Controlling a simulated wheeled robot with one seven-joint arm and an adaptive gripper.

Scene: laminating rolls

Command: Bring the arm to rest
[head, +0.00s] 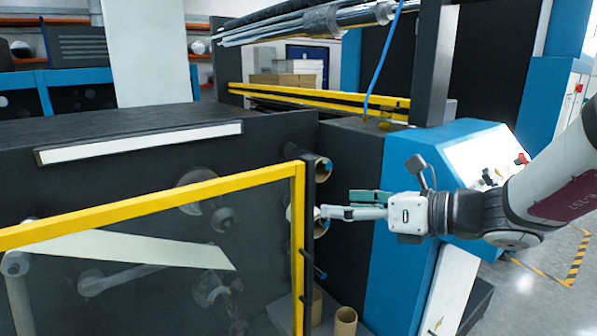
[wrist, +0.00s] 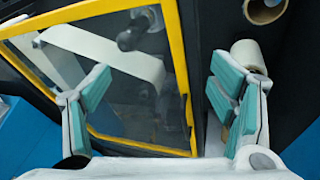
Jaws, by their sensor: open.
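My gripper (head: 338,204) reaches in from the right in the head view, at the end of my arm, beside the black machine front. Its two teal-padded fingers are spread apart. In the wrist view my gripper (wrist: 163,92) is open with nothing between the fingers. A white roll (wrist: 247,58) on a cardboard core sits behind the right finger and is partly hidden by it. In the head view this roll (head: 319,227) is close to the fingertips; I cannot tell whether they touch.
A yellow-framed clear door (head: 170,205) stands left of my gripper. A cardboard core (head: 322,168) sticks out above it. Cardboard tubes (head: 345,321) stand below. A blue machine cabinet (head: 400,235) is close behind my gripper. Free floor (head: 525,290) shows at right.

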